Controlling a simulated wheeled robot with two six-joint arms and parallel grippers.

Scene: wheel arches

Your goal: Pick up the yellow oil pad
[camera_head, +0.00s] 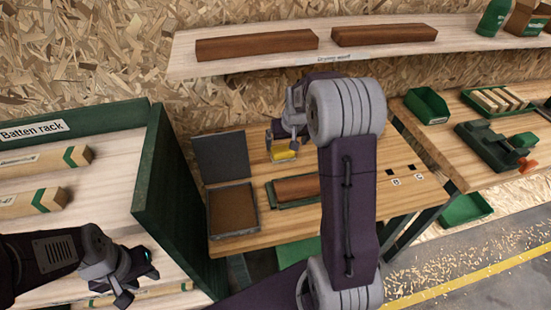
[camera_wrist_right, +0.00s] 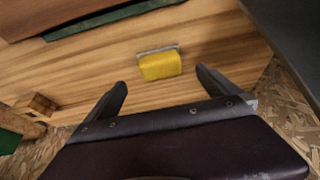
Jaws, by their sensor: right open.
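The yellow oil pad (camera_head: 283,154) lies on the wooden workbench (camera_head: 236,246), with a grey strip along one side. In the right wrist view the pad (camera_wrist_right: 160,65) lies just beyond the two fingertips, about between them. My right gripper (camera_wrist_right: 160,78) is open and empty above the bench; in the head view it (camera_head: 283,143) is close to the pad and partly hidden by my right arm. My left gripper (camera_head: 127,287) is at the lower left in front of the batten rack, away from the pad; I cannot tell if its jaws are open.
An open grey box (camera_head: 233,210) with its lid up stands left on the bench. A brown block (camera_head: 297,188) rests in a green tray (camera_head: 272,195) near the pad. A shelf (camera_head: 365,52) with brown blocks hangs above. The green batten rack (camera_head: 178,205) stands left.

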